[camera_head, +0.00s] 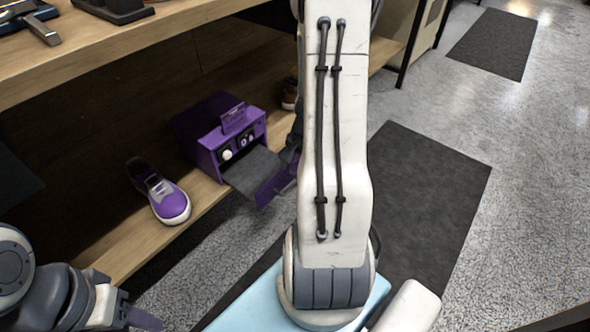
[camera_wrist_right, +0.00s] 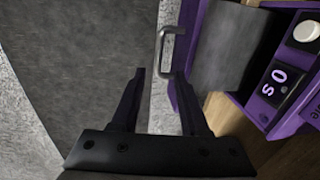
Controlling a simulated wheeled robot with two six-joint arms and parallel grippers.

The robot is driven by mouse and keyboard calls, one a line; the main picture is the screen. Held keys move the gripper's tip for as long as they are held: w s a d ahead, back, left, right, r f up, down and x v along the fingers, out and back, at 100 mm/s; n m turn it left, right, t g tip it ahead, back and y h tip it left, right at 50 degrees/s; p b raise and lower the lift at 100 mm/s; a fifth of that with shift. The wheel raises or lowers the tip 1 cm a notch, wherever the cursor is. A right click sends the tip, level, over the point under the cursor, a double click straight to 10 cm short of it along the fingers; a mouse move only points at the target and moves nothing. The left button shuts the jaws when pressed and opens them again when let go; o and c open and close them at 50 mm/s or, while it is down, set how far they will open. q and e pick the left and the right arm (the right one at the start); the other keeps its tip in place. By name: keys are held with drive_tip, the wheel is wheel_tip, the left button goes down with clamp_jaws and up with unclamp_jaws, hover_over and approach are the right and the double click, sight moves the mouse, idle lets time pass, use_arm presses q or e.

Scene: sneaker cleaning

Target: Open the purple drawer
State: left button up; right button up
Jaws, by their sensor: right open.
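The purple cabinet (camera_head: 193,133) stands on a low wooden shelf. Its purple drawer (camera_head: 268,190) is pulled out toward the aisle, with a grey inside showing. In the right wrist view the drawer (camera_wrist_right: 200,20) has a metal handle (camera_wrist_right: 165,48) on its front. My right gripper (camera_wrist_right: 160,76) is open, with the handle just ahead of and partly between its fingertips; nothing is clamped. In the head view my right arm covers most of that gripper. My left gripper (camera_head: 140,316) is at the bottom left, away from the cabinet; its jaw opening is unclear.
A purple sneaker (camera_head: 170,203) sits on the shelf left of the cabinet. A wooden worktop (camera_head: 150,40) overhangs the shelf. A dark mat (camera_head: 425,190) lies on the open grey floor at right.

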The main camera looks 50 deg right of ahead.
use_arm(q)
wheel_tip(320, 180, up, 3)
drive_tip(key=shift+p, duration=1)
use_arm(e)
drive_tip(key=r, duration=0.2)
drive_tip(key=s+r, duration=0.1)
drive_tip(key=r, duration=0.1)
drive_tip(key=shift+r, duration=0.25)
drive_tip(key=shift+w, duration=0.1)
